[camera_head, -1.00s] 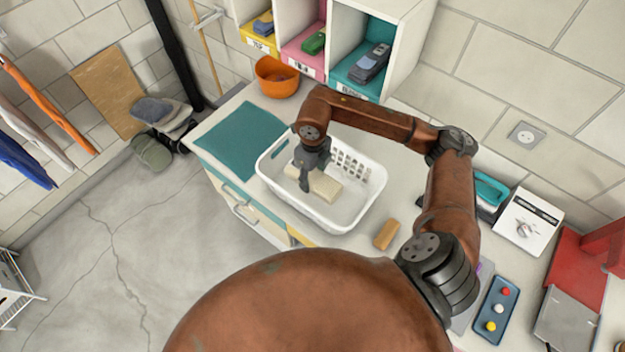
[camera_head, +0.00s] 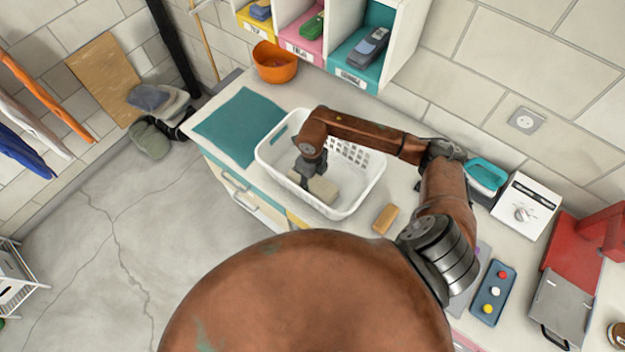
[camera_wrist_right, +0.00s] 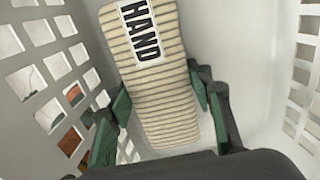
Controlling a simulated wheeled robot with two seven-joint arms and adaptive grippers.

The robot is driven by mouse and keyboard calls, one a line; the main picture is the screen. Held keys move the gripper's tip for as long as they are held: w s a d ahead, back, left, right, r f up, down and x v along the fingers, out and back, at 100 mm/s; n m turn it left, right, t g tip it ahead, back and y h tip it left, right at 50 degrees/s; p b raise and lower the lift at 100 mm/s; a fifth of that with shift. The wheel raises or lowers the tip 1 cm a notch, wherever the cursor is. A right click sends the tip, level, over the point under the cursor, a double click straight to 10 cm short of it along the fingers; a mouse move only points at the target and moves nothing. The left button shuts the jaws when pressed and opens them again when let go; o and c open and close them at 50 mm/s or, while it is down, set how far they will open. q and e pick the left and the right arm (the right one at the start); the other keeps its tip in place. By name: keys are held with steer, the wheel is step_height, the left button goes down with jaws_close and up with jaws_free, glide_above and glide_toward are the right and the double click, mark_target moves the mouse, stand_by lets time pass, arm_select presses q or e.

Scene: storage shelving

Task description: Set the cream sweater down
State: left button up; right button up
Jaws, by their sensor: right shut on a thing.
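The cream sweater (camera_head: 323,188) is a folded, ribbed block inside the white basket (camera_head: 346,209) on the counter. In the right wrist view the cream sweater (camera_wrist_right: 160,95) is striped and has a white label reading HAND. My right gripper (camera_head: 308,178) reaches down into the basket. Its green-padded fingers (camera_wrist_right: 158,115) lie on either side of the sweater, shut on it. Whether the sweater rests on the basket floor is hard to tell. My left gripper is not in view.
A teal mat (camera_head: 240,126) lies left of the basket and an orange bowl (camera_head: 274,62) stands behind it. Colored cubbies (camera_head: 368,50) stand at the back. A tan block (camera_head: 385,219) lies to the basket's right. The perforated basket walls surround the gripper closely.

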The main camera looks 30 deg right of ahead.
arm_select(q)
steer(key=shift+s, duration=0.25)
arm_select(e)
steer(key=shift+f, duration=0.15)
steer(key=o, duration=1.1)
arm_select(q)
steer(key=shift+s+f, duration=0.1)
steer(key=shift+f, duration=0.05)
arm_select(e)
steer(key=shift+r, duration=0.25)
arm_select(q)
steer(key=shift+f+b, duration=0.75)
steer(key=shift+b, duration=0.2)
arm_select(e)
step_height(320, 180, up, 12)
steer(key=shift+f, duration=0.1)
